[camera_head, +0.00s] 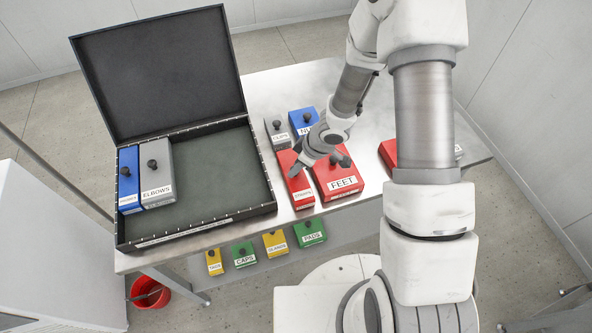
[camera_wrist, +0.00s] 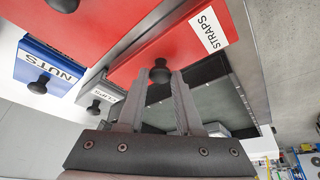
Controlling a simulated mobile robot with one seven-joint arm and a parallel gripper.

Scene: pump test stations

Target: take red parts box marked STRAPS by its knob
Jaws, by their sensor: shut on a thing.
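The red parts box marked STRAPS (camera_head: 299,185) is narrow and stands on the metal table, just left of the red FEET box. Its red face and label also show in the wrist view (camera_wrist: 182,45). My gripper (camera_head: 299,168) is over this box. In the wrist view, the two fingers of my gripper (camera_wrist: 159,76) are on either side of the dark knob (camera_wrist: 158,73) of the STRAPS box, shut on it. In the head view my gripper hides the knob. I see no clear gap between box and table.
The red FEET box (camera_head: 341,181) stands close on the right. A grey box (camera_head: 278,132) and a blue NUTS box (camera_head: 303,119) stand behind. An open black case (camera_head: 196,227) at left holds a blue box and a grey ELBOWS box (camera_head: 157,172); its right part is free.

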